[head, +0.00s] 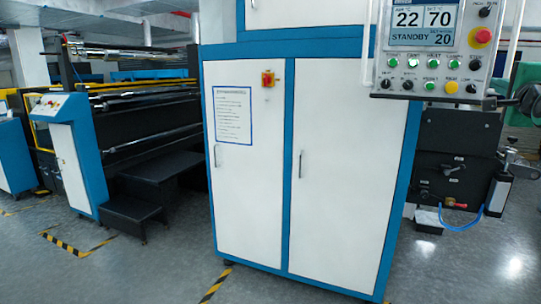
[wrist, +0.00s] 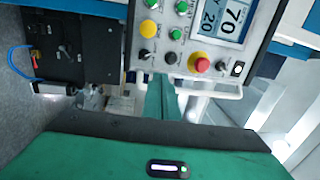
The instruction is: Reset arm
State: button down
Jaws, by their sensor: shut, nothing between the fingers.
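My gripper (wrist: 160,85) shows in the wrist view as a narrow teal shape rising from the green, dark-edged body at the bottom. Its fingers are shut and hold nothing. It points towards the underside of the control panel (wrist: 188,38), which looks turned sideways in this view. I cannot tell whether it touches the panel's white rail. In the head view the control panel (head: 433,62) hangs at the upper right, with a lit screen reading STANDBY. Green and dark parts at the right edge there may be my arm; the gripper cannot be made out clearly.
A white cabinet with blue frame (head: 243,165) fills the middle of the head view. A roller machine (head: 130,105) with dark steps (head: 133,212) stands at left. A black machine unit (head: 455,160) with a blue hose is at right. Grey floor (head: 165,270) is open in front.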

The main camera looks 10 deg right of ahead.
jog(key=s+a+f+n+g+y, duration=0.2)
jog(key=a+f+n+g, duration=0.15)
jog(key=f, duration=0.55)
jog(key=s+a+f+n+g+y, duration=0.25)
jog(key=a+f, duration=0.25)
jog(key=f, duration=0.4)
jog(key=s+a+f+n+g+y, duration=0.1)
jog(key=s+a+f+n+g, duration=0.2)
jog(key=f, duration=0.6)
jog(key=s+a+f+n+g+y, duration=0.2)
jog(key=s+a+f+n+g, duration=0.2)
jog(key=s+a+f, duration=0.3)
jog(key=s+a+f+n+g+y, duration=0.2)
jog(key=s+a+f+n+g, duration=0.2)
jog(key=s+a+f, duration=0.3)
jog(key=s, duration=0.5)
jog(key=shift+s+a, duration=0.15)
jog(key=shift+s, duration=0.05)
jog(key=shift+w+f, duration=0.1)
jog(key=shift+w, duration=0.05)
jog(key=shift+w+f, duration=0.2)
jog(key=shift+w, duration=0.3)
